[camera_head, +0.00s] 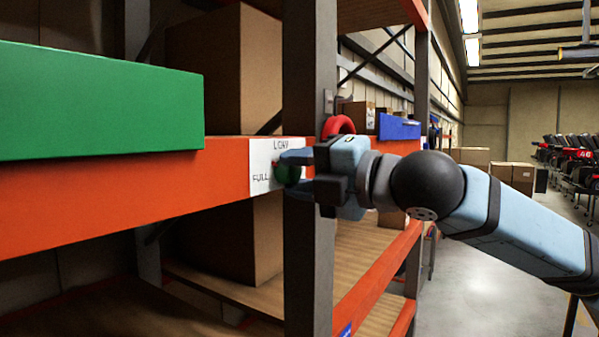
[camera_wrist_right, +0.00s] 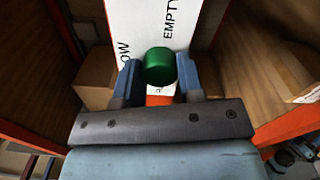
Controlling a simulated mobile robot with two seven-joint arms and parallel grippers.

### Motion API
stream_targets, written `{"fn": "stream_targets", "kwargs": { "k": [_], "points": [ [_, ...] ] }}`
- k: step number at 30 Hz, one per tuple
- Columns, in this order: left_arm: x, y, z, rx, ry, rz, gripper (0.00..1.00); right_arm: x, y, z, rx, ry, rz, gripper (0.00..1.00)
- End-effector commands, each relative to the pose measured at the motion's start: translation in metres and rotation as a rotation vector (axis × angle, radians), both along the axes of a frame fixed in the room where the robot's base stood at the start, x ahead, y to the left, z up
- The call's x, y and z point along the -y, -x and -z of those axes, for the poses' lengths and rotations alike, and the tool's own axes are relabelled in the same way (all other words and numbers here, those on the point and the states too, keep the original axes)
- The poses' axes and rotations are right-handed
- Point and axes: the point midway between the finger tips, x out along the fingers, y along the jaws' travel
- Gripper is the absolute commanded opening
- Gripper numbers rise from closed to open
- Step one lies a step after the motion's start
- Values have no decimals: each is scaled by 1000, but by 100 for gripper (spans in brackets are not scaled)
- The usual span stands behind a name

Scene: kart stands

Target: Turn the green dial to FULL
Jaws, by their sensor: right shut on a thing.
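The green dial (camera_head: 288,174) sits on a white label plate (camera_head: 262,160) on the orange shelf beam. In the head view the words LOW and FULL show on the plate, with FULL to the left of the dial. My right gripper (camera_head: 290,170) is shut on the dial, its fingers on either side of it. In the right wrist view the dial (camera_wrist_right: 160,66) is between the two blue fingertips (camera_wrist_right: 160,82), and EMPTY shows on the plate above it. The dial's pointer cannot be made out clearly. My left gripper is not in view.
A grey rack post (camera_head: 310,240) stands right beside the plate, behind my right gripper. Cardboard boxes (camera_head: 232,240) stand on the shelves. Open floor (camera_head: 475,290) lies to the right.

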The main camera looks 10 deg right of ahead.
Motion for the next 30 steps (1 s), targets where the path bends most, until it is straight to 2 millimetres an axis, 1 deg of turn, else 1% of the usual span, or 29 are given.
{"fn": "stream_targets", "kwargs": {
  "k": [1,2,3,4,12,16,20,24,30],
  "points": [
    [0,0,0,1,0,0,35,0,0,0,1,1,0,42],
    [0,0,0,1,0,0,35,0,0,0,1,1,0,49],
    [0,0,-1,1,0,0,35,0,0,0,1,1,0,58],
    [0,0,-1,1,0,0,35,0,0,0,1,1,0,61],
    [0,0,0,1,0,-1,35,1,0,0,0,0,0,61],
    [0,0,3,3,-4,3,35,8,7,1,0,0,1,61],
    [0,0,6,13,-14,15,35,24,23,3,3,0,3,61],
    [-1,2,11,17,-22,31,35,49,46,4,3,-1,6,61],
    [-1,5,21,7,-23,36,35,78,76,4,1,0,4,61]
  ]
}}
